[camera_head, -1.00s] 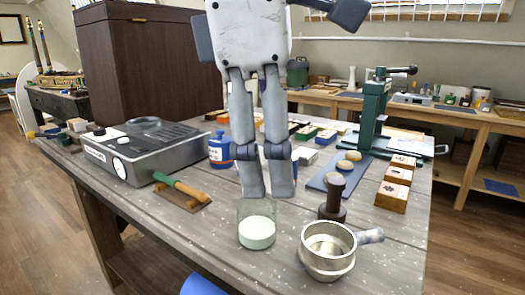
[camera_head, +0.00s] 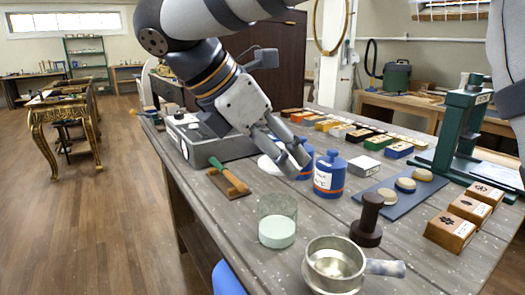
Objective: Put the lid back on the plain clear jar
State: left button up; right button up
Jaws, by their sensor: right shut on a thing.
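The plain clear jar (camera_head: 278,218) stands open and upright on the workbench (camera_head: 215,222), with pale green-white contents low inside. My right gripper (camera_head: 292,166) is behind and above the jar, apart from it, its fingers angled down to the right. It is shut on a pale, whitish disc, which looks like the lid (camera_head: 268,166) and is partly hidden by the fingers. The hold itself is hard to see. My left gripper is not in view.
A metal pan (camera_head: 335,265) and a dark tamper (camera_head: 367,222) are right of the clear jar. A wooden brush (camera_head: 229,180) lies left. A green press (camera_head: 462,125) stands at the right.

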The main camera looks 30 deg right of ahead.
jog(key=shift+w+f, duration=0.15)
jog(key=shift+f, duration=0.1)
notch_tip(320, 180, down, 6)
dwell(0.4)
jog(key=shift+a+f, duration=0.1)
jog(key=shift+f, duration=0.05)
dwell(1.8)
jog(key=o, duration=1.5)
jog(key=shift+r, duration=3.5)
grip_shut()
